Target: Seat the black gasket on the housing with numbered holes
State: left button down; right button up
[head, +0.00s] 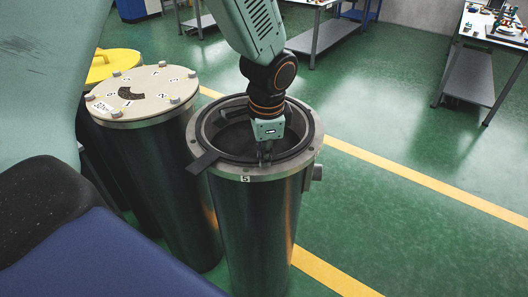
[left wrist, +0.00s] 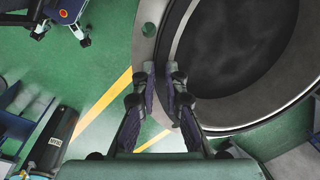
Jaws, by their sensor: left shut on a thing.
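The housing (head: 262,225) is a tall dark cylinder with an open top and a grey metal flange, also visible in the left wrist view (left wrist: 147,48). A label "5" shows on the flange's front edge. My right gripper is out of view.
A second cylinder with a bolted, numbered cream lid (head: 150,95) stands close on the left. A yellow lid (head: 118,62) shows behind it. Work tables (head: 468,70) stand farther back. The green floor (head: 400,130) with yellow lines is clear to the right.

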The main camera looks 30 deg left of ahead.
pick_arm(q)
jog(key=shift+f, duration=0.2)
jog(key=c, duration=1.3)
grip_release()
jog(key=shift+c, duration=0.2)
notch_tip(320, 180, up, 7)
jog(key=shift+s+d, duration=0.35)
jog(key=shift+s, duration=0.05)
dwell(0.6)
